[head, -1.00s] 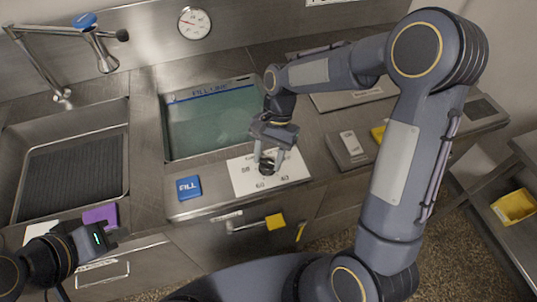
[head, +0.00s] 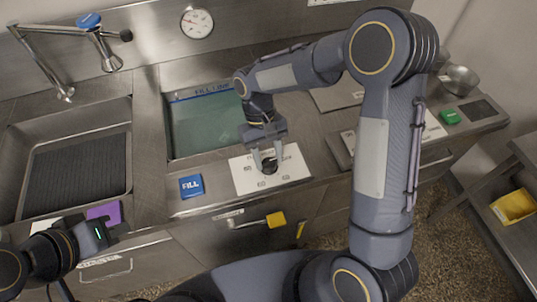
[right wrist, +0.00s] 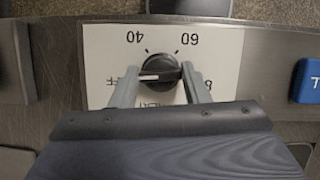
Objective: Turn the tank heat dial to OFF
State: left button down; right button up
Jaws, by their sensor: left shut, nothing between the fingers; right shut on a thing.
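The tank heat dial (right wrist: 160,72) is a round black knob with a white pointer line, on a white label plate (right wrist: 218,52). In the right wrist view, which shows the plate upside down, 40 and 60 are above the knob; the OFF and 80 marks are partly covered by the fingers. The white line points left, towards the partly hidden OFF mark. My right gripper (right wrist: 160,85) is shut on the dial, one finger at each side. The dial also shows in the head view (head: 269,166), below my right gripper (head: 266,158). My left gripper (head: 103,232) is shut and empty at lower left.
The water tank (head: 195,130) lies behind the dial, with a blue FILL button (head: 191,186) left of the plate. A yellow-tagged handle (head: 276,219) sticks out below the counter edge.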

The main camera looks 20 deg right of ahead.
jog(key=shift+n, duration=0.8)
jog(key=shift+h, duration=0.3)
jog(key=o, duration=1)
jog(key=shift+b+v, duration=0.45)
jog(key=shift+v, duration=3.5)
jog(key=shift+s+r, duration=0.1)
